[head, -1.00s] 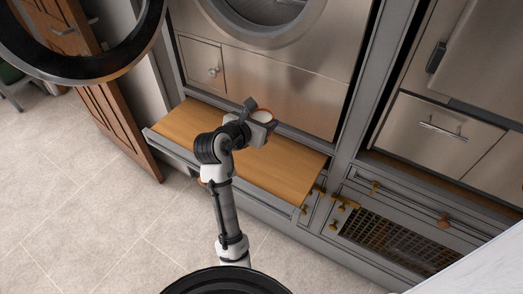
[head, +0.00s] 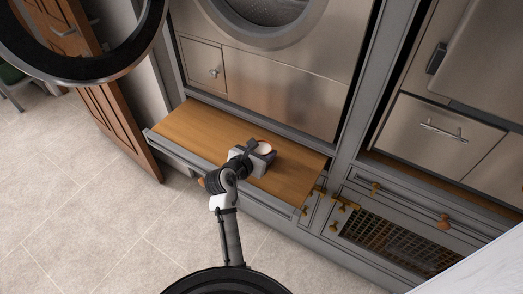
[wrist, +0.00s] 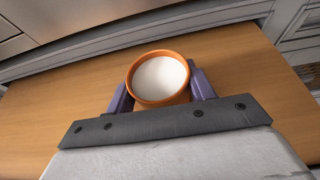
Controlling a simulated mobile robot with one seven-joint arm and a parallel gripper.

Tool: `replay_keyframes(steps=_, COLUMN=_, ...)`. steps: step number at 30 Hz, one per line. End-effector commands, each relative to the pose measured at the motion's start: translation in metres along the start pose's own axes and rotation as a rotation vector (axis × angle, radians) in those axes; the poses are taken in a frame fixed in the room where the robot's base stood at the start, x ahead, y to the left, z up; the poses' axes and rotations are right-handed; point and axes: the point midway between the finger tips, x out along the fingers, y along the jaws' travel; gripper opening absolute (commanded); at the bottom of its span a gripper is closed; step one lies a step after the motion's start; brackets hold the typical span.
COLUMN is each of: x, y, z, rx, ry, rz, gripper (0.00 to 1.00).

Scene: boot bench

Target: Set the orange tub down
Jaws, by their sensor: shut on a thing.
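The orange tub (wrist: 160,78) is a small round pot with an orange rim and a white inside. It stands upright between the two fingers of my gripper (wrist: 162,90), which is shut on it. In the head view the tub (head: 263,147) shows as a pale round top at the end of my gripper (head: 258,150). It is over the wooden pull-out board (head: 200,130), near the board's middle. I cannot tell whether the tub's base touches the board, because the gripper hides its lower part.
A metal washer-like front (head: 280,85) rises behind the board. An open brown door (head: 115,120) stands at the left. Grey drawers with brass fittings (head: 345,202) are at the right. The board is clear on both sides of the tub.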

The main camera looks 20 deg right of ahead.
Motion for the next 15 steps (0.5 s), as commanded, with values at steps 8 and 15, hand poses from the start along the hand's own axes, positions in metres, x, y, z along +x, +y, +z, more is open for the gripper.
replay_keyframes(steps=8, x=0.0015, y=0.0003, z=-0.0038, rx=-0.001, ry=0.000, rz=0.000, gripper=0.59)
replay_keyframes(steps=15, x=0.0015, y=0.0002, z=-0.0037, rx=0.000, ry=0.000, rz=0.000, gripper=0.75)
